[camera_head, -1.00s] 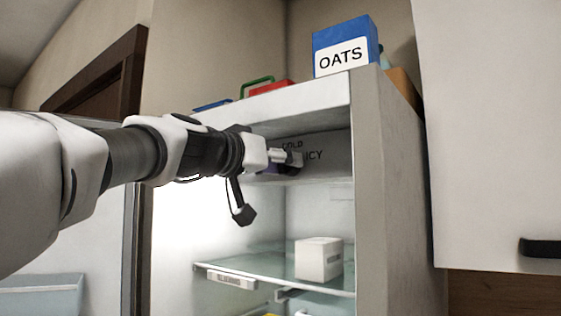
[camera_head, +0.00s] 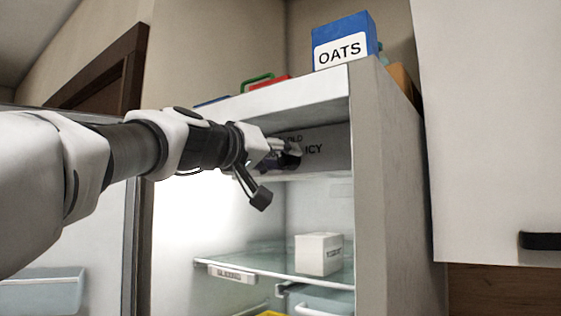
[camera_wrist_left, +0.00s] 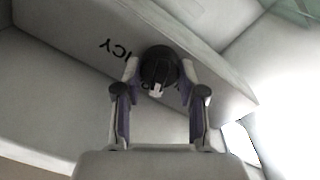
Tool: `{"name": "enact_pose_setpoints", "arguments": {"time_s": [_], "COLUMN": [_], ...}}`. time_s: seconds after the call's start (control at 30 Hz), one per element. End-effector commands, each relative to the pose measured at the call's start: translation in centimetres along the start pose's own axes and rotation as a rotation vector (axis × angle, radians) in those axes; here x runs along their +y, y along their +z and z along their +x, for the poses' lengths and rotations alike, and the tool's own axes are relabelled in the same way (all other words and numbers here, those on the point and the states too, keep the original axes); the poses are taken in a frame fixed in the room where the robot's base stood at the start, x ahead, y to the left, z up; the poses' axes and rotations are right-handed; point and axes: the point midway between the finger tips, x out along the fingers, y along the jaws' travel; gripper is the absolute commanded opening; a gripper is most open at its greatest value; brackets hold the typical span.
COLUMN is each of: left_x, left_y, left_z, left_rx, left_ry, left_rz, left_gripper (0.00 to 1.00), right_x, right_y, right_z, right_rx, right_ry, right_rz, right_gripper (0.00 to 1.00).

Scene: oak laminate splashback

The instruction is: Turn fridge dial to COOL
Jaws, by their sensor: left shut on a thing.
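The fridge dial (camera_wrist_left: 158,66) is a round black knob with a white pointer mark, on the grey control panel (camera_head: 335,145) at the top inside the fridge. My left gripper (camera_wrist_left: 157,82) is shut on the dial, one finger on each side, in the left wrist view. In the head view the left gripper (camera_head: 285,152) reaches the panel and mostly hides the dial. The word ICY shows to the right of the gripper, and part of COLD shows above it. COOL is not readable in either view. My right gripper is not in view.
A glass shelf (camera_head: 270,259) below carries a white box (camera_head: 318,254). The fridge's right side wall (camera_head: 385,190) stands close to the gripper. A blue OATS box (camera_head: 343,42) and other items stand on top of the fridge. The open door is at left.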

Motion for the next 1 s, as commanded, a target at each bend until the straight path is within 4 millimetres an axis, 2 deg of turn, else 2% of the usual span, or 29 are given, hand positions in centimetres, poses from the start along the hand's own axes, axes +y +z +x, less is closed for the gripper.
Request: {"name": "enact_pose_setpoints", "arguments": {"time_s": [0.6, 1.0], "left_x": [-0.06, -0.06], "left_y": [0.06, 0.05], "left_z": [-0.02, -0.04], "left_rx": [0.028, 0.041], "left_ry": [0.007, 0.009], "left_rz": [-0.573, -0.812], "left_gripper": [0.05, 0.05], "right_x": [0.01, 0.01], "right_y": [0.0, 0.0], "right_z": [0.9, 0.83], "right_rx": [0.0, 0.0], "right_ry": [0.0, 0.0], "right_rz": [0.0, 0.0], "right_gripper": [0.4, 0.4]}}
